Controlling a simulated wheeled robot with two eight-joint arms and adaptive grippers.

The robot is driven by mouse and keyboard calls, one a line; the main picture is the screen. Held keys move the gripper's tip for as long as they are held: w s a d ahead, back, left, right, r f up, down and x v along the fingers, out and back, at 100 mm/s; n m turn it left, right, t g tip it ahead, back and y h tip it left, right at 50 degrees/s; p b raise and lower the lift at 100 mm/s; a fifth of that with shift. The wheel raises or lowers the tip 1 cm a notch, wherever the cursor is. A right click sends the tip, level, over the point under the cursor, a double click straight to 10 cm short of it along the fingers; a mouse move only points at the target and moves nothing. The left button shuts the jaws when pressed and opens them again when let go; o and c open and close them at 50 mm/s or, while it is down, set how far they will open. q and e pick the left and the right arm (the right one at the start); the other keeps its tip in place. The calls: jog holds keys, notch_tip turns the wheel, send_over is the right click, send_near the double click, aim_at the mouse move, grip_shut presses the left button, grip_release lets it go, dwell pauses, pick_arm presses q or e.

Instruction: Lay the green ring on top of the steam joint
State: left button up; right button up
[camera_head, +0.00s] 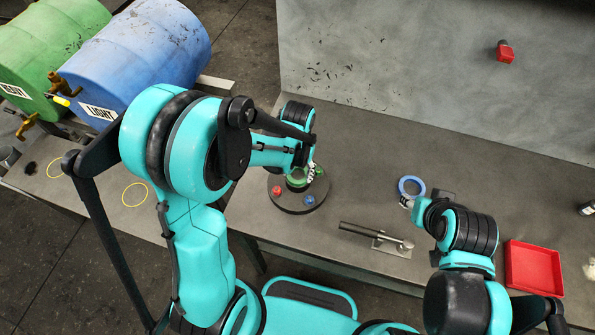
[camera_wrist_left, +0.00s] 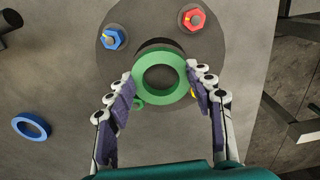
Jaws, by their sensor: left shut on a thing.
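The green ring (camera_wrist_left: 143,86) is held between the fingertips of my left gripper (camera_wrist_left: 160,76), which is shut on it. It lies over the middle of the steam joint, a round dark disc (camera_wrist_left: 228,42) with coloured bolts. Whether the ring touches the joint I cannot tell. A dark centre shows through the ring. In the head view the green ring (camera_head: 295,183) is partly hidden by my left gripper (camera_head: 307,174) above the joint's disc (camera_head: 291,206).
The disc carries a red bolt (camera_wrist_left: 194,19), a blue bolt (camera_wrist_left: 113,37), and partly hidden green and yellow ones. A dark-handled tool (camera_head: 360,231) lies to the right, near the front edge. A red tray (camera_head: 533,269) is further right. Grey table lies clear behind the joint.

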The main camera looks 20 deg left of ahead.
pick_arm(q)
jog(key=o, duration=1)
jog(key=shift+o, duration=0.2)
jog(key=shift+r+p, duration=0.25)
jog(key=shift+p, duration=0.1)
notch_tip(320, 180, up, 11)
jog(key=p, duration=0.3)
jog(key=s+a+r+t, duration=0.4)
jog(key=s+r+t, duration=0.3)
jog(key=s+r, duration=0.1)
jog(key=shift+s+a, duration=0.35)
jog(key=shift+s, duration=0.55)
jog(key=shift+f, duration=0.1)
